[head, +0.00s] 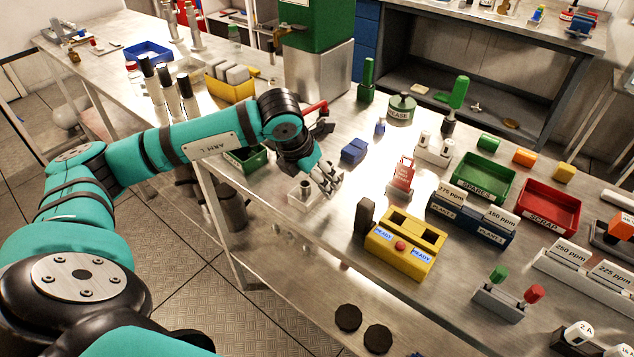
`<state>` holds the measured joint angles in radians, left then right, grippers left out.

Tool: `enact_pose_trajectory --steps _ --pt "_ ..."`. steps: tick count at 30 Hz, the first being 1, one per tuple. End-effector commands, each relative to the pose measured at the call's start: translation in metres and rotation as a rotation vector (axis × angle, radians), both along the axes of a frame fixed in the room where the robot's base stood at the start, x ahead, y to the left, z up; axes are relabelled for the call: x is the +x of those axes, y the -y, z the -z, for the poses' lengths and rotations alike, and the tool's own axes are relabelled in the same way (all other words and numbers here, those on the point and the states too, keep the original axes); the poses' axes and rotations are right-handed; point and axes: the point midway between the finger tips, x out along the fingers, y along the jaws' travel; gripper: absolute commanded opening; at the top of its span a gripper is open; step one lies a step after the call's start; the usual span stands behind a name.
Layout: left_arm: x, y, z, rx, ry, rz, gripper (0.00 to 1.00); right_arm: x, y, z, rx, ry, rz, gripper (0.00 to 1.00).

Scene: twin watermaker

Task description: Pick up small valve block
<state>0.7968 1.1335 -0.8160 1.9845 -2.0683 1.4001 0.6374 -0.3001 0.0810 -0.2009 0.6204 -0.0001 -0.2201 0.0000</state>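A small pale metal block with a short round stub on top (301,195) stands near the front edge of the steel bench; it looks like the small valve block, though its details are too small to be sure. My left gripper (329,179) points down just right of and slightly beyond this block, apart from it in the picture. Its fingers look spread, with nothing seen between them. The block is in plain view. My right gripper is not in view.
To the right stand a dark upright block (364,215), a yellow two-slot box (402,262) and a red tag stand (402,174). Bare bench lies around the pale block.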

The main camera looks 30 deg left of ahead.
Motion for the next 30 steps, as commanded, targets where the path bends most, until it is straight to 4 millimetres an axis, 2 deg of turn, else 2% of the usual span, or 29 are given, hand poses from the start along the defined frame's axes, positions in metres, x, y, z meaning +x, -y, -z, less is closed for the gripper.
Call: enact_pose_trajectory --steps 3,6,13,30 --pt "0.006 0.001 0.014 -0.003 -0.002 0.001 0.81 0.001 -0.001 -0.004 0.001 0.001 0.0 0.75" --pt "0.008 0.001 0.019 -0.002 0.001 0.002 0.81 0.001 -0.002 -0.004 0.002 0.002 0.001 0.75" --pt "0.009 0.001 0.02 -0.002 0.001 0.002 0.79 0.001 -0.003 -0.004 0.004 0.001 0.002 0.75" --pt "0.008 0.001 0.02 -0.002 0.001 0.002 0.05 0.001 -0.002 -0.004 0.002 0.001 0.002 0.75"
